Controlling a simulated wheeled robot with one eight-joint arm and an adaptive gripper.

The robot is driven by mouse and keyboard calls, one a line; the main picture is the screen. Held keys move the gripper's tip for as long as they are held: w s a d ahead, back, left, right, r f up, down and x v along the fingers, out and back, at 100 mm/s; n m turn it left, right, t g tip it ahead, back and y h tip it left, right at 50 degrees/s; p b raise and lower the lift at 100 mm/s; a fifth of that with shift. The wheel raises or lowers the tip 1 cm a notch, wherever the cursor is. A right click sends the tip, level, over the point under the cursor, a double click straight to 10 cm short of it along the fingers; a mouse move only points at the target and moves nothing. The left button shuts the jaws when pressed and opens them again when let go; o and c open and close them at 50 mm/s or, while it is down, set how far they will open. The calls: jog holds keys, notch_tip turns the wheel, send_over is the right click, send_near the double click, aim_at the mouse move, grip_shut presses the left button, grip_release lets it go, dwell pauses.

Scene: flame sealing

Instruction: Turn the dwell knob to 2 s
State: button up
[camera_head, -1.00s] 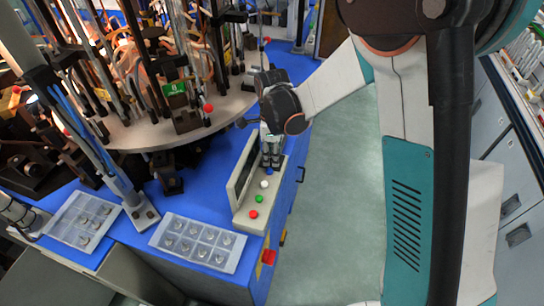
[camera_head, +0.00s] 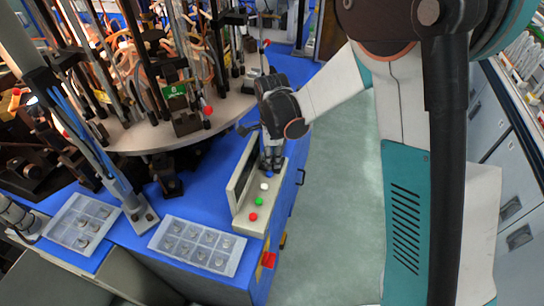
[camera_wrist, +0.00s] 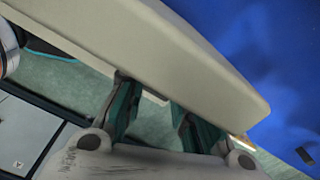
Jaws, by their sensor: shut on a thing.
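A control box (camera_head: 243,221) with a raised panel along its left side stands at the right edge of the blue bench. My gripper (camera_head: 271,162) points down at the far end of its top face. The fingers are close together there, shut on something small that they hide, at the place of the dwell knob. The knob and its setting cannot be read. In the wrist view, the beige panel (camera_wrist: 150,55) crosses the picture and hides the tips of my gripper (camera_wrist: 160,112).
Trays of small parts (camera_head: 198,246) lie at left. The round machine table (camera_head: 140,138) with many rods stands close by.

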jog(key=shift+n, duration=0.9)
jog(key=o, duration=0.8)
